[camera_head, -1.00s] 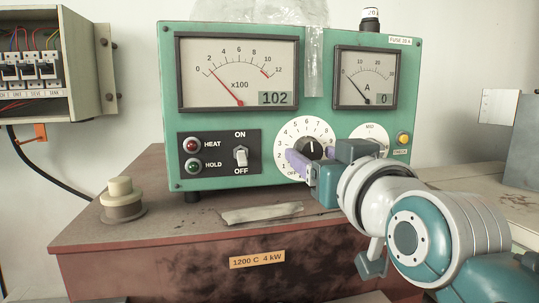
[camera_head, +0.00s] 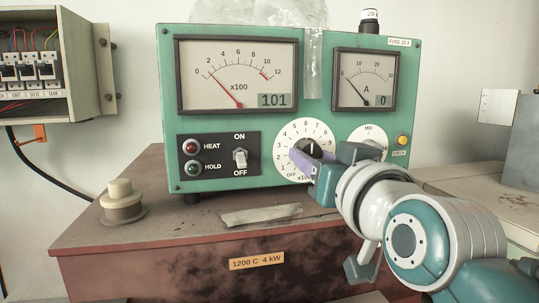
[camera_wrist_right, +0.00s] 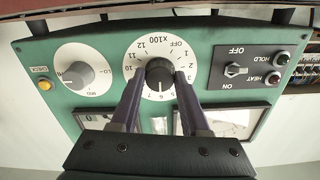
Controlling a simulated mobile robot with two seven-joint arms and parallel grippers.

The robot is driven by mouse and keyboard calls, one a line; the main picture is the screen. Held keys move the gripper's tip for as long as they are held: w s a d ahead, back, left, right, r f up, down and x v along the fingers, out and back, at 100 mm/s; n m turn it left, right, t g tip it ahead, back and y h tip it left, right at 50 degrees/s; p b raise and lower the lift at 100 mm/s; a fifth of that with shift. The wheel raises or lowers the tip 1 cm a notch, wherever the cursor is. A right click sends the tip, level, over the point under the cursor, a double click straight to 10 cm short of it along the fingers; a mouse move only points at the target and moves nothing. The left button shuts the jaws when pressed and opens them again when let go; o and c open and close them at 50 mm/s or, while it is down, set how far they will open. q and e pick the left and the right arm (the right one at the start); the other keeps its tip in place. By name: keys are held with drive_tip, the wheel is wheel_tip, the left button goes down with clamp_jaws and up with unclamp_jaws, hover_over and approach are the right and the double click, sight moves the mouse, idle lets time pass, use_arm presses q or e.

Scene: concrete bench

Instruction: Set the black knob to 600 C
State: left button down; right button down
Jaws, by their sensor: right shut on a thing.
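The black knob (camera_head: 312,146) sits at the centre of a white round dial (camera_head: 289,136) marked OFF and 1 to 12, x100, on the green panel. My right gripper (camera_wrist_right: 158,80) is shut on the knob, one purple-grey finger on each side in the right wrist view. That view is upside down; the knob's pale pointer line appears to point at or close to the 6. In the head view my right gripper (camera_head: 308,158) hides the lower right of the dial. The panel's digital readout (camera_head: 276,100) shows 101. My left gripper is not in view.
A smaller grey knob (camera_wrist_right: 78,74) on its own dial is close beside my right gripper. The ON/OFF switch (camera_head: 240,158) is left of the dial. Clear plastic film (camera_head: 313,65) hangs over the panel top. A stepped knob-like piece (camera_head: 121,200) stands at the left.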

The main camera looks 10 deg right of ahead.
drive_tip(key=shift+c, duration=1.9)
unclamp_jaws()
drive_tip(key=s+b, duration=0.2)
drive_tip(key=s, duration=0.8)
drive_tip(key=shift+d+b, duration=0.15)
drive_tip(key=shift+b, duration=0.15)
